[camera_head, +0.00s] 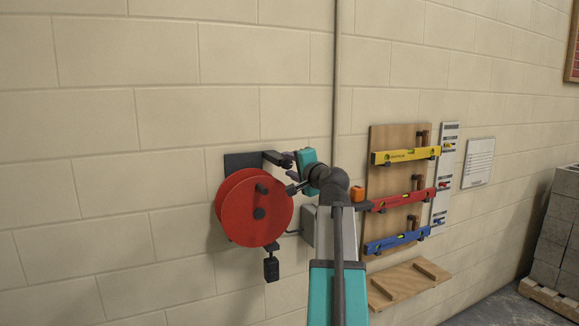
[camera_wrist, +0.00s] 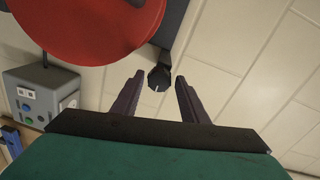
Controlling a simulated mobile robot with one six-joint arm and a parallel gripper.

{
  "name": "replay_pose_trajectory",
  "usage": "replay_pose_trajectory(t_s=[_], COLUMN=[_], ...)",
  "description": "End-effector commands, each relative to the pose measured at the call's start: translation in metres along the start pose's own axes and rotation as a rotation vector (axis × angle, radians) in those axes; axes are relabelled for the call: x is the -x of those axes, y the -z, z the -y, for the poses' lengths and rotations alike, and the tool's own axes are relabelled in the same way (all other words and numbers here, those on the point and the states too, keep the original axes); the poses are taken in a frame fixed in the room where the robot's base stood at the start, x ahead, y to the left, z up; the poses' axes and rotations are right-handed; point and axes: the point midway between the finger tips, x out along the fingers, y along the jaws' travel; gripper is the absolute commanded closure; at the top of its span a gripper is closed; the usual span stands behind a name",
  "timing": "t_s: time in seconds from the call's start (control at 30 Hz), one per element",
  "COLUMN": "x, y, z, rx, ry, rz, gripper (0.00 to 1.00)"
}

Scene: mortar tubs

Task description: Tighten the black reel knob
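A red cable reel (camera_head: 250,212) is mounted on the wall by a black bracket (camera_head: 272,157); the reel also fills the upper left of the wrist view (camera_wrist: 85,28). In the wrist view a small black knob (camera_wrist: 159,80) with a pale mark sits at the end of the bracket's arm. My gripper (camera_wrist: 158,88) is open, with its two dark fingers on either side of the knob and visible gaps at both sides. In the head view my gripper (camera_head: 287,161) is at the upper right of the reel, and the knob is hard to make out behind the fingers.
A grey box (camera_wrist: 40,95) with buttons and sockets is on the wall beside the reel. A black plug (camera_head: 271,268) hangs under the reel. A wooden board (camera_head: 391,142) with yellow, red and blue levels is to the right. The wall left of the reel is bare.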

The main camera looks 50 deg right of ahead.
Motion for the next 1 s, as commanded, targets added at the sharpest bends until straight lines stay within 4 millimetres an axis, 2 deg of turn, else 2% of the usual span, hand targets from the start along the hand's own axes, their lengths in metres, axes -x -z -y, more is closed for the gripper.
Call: replay_pose_trajectory(t_s=[0.37,0.57,0.77,1.0], x=[0.001,0.011,0.034,0.073], y=[0.000,0.000,-0.001,-0.001], z=[0.000,-0.001,-0.002,-0.002], rx=[0.001,0.001,0.001,0.002], ry=[-0.001,0.000,0.001,0.001], rz=[-0.001,-0.002,-0.002,-0.002], gripper=[0.52,0.52,0.52,0.52])
